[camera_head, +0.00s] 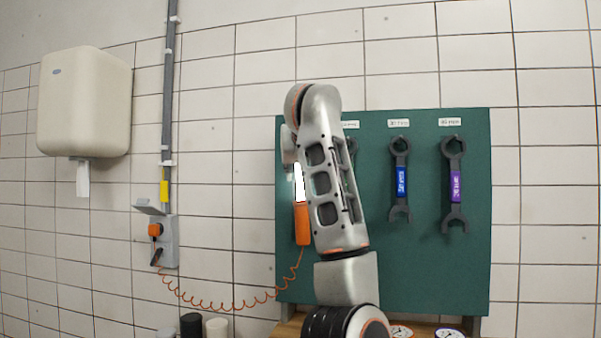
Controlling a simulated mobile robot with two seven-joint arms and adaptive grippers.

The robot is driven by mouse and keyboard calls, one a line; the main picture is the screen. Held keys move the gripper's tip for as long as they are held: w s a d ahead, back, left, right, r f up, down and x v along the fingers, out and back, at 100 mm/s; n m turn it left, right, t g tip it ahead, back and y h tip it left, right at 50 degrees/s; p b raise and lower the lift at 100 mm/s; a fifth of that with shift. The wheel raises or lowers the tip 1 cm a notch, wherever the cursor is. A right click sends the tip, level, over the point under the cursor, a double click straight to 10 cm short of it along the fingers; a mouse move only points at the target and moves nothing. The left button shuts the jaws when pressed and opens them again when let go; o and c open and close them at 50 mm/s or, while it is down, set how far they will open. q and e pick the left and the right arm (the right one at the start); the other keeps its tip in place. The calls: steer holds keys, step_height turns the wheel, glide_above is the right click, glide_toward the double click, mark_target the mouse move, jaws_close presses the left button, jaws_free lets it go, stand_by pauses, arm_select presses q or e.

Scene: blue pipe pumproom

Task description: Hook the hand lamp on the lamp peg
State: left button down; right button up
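The hand lamp (302,225) has an orange handle at the bottom and a bright white tube above it. It is upright in front of the left edge of the green board. An orange coiled cord (215,307) runs from its lower end to a wall socket box (168,243). I cannot tell whether the fingers close on the lamp. The lamp peg cannot be made out.
The green board (432,270) carries a blue-banded spanner (401,180) and a purple-banded spanner (455,184); another is partly behind my arm. Round dials (449,333) and cups (217,327) stand along the bottom.

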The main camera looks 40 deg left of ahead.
arm_select(q)
steer(key=shift+a, duration=0.4)
stand_by(0.5)
stand_by(0.4)
